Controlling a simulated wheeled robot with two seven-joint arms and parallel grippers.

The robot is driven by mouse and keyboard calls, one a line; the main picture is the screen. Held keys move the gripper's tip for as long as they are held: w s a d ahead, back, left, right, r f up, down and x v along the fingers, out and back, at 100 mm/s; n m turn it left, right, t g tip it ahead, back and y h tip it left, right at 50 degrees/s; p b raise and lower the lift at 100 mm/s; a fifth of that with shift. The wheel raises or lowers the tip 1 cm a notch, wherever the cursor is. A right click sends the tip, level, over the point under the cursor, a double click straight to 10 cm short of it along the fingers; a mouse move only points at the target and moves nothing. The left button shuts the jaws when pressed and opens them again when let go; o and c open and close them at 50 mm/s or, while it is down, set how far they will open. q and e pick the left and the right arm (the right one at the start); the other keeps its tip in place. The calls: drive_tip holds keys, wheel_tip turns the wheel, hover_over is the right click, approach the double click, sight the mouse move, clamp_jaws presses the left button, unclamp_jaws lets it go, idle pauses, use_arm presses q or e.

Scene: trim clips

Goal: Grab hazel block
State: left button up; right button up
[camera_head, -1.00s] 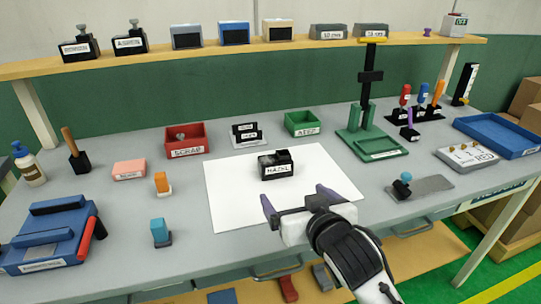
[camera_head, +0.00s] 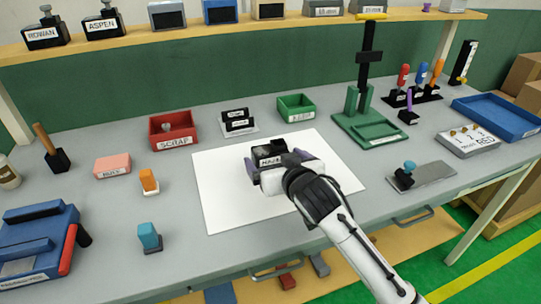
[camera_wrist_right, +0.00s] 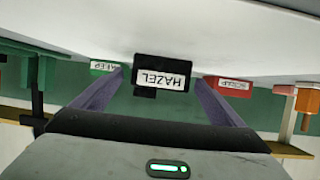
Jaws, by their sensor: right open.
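The hazel block (camera_head: 268,153) is a black block with a white HAZEL label, standing on the white sheet (camera_head: 222,205) in the middle of the workbench. My right gripper (camera_head: 275,166) is open at the block's near side and partly covers it in the head view. In the right wrist view the hazel block (camera_wrist_right: 161,76) shows upside down, between and just beyond the two purple fingers (camera_wrist_right: 160,93). Whether the fingers touch it cannot be told. My left gripper is not in view.
Behind the sheet stand a red SCRAP bin (camera_head: 174,131), a small black labelled stand (camera_head: 238,122) and a green bin (camera_head: 296,107). A green press (camera_head: 368,120) stands to the right. Orange (camera_head: 149,180) and teal (camera_head: 149,236) blocks stand left of the sheet. The sheet's front is clear.

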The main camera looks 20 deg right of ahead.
drive_tip(key=shift+x, duration=0.95)
drive_tip(key=c, duration=1.2)
